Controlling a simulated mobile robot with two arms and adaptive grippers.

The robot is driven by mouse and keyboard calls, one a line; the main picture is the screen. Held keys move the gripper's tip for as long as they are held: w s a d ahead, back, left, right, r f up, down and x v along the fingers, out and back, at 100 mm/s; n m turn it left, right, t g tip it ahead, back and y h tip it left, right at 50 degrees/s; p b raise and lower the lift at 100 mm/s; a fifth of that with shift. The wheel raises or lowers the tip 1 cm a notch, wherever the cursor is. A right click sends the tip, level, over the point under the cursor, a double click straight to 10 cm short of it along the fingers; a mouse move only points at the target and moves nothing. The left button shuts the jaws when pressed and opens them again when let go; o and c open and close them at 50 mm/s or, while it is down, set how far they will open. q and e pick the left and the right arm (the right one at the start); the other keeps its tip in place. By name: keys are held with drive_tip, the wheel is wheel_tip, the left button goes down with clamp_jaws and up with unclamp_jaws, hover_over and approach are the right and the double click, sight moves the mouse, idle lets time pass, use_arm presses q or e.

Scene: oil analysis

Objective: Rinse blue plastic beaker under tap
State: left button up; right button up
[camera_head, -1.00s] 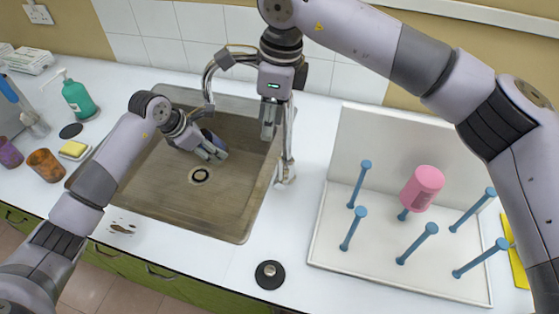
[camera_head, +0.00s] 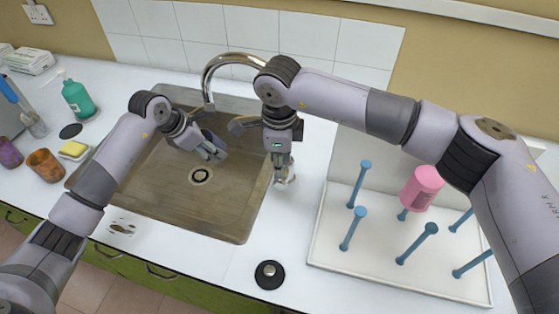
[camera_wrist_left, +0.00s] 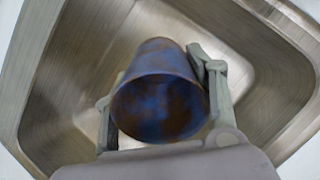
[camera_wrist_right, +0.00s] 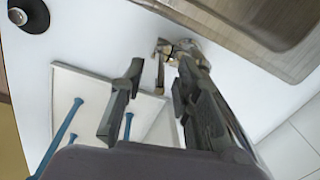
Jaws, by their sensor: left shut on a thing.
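The blue plastic beaker (camera_wrist_left: 160,95), with brown stains inside, is tilted with its open mouth toward the left wrist camera. My left gripper (camera_wrist_left: 157,105) is shut on it, one finger on each side, over the sink. In the head view my left gripper (camera_head: 212,150) mostly hides the beaker (camera_head: 207,136).
A black stopper (camera_head: 269,274) lies on the front counter. A green soap bottle (camera_head: 77,99), yellow sponge (camera_head: 74,149) and brown beaker (camera_head: 45,165) stand at left.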

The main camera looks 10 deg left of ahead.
drive_tip(key=shift+f, duration=0.15)
drive_tip(key=shift+c, duration=0.3)
clamp_jaws()
idle(0.6)
